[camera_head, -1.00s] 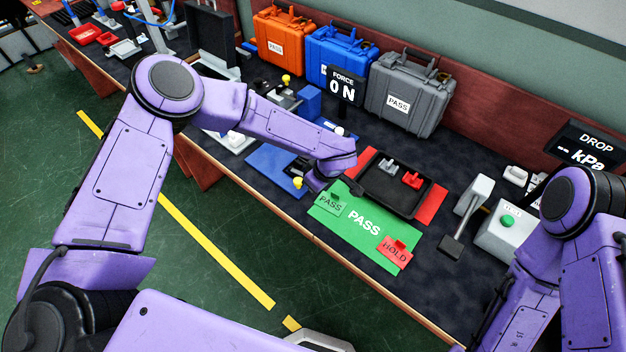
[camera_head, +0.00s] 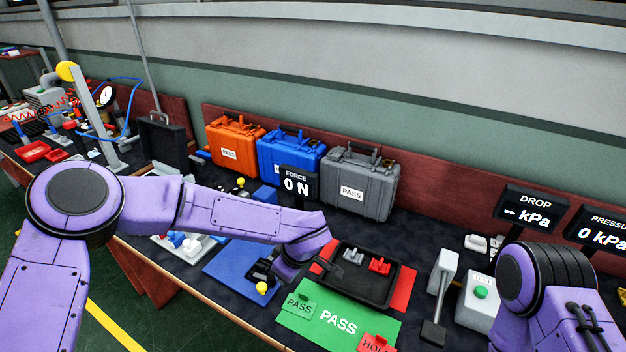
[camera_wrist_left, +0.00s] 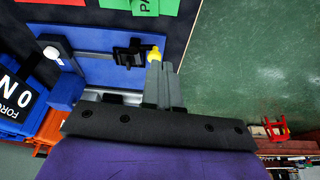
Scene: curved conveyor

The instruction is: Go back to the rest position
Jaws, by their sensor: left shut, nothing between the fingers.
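My left gripper (camera_wrist_left: 163,85) is shut and empty in the left wrist view, its two grey fingers together. Their tips appear close to the yellow knob (camera_wrist_left: 155,55) of a black fixture (camera_wrist_left: 132,54) on a blue mat (camera_wrist_left: 100,72); I cannot tell whether they touch. In the head view my left arm reaches in over the bench, and its wrist covers most of the gripper. It hangs beside the black fixture (camera_head: 262,270), near the left edge of the green PASS mat (camera_head: 345,323). My right arm shows at lower right; its gripper is out of frame.
A black tray (camera_head: 355,292) with grey and red parts lies on a red mat (camera_head: 402,290). Orange (camera_head: 235,145), blue (camera_head: 290,160) and grey (camera_head: 358,185) cases stand along the back. A lever device (camera_head: 438,295) and green-button box (camera_head: 478,305) stand right.

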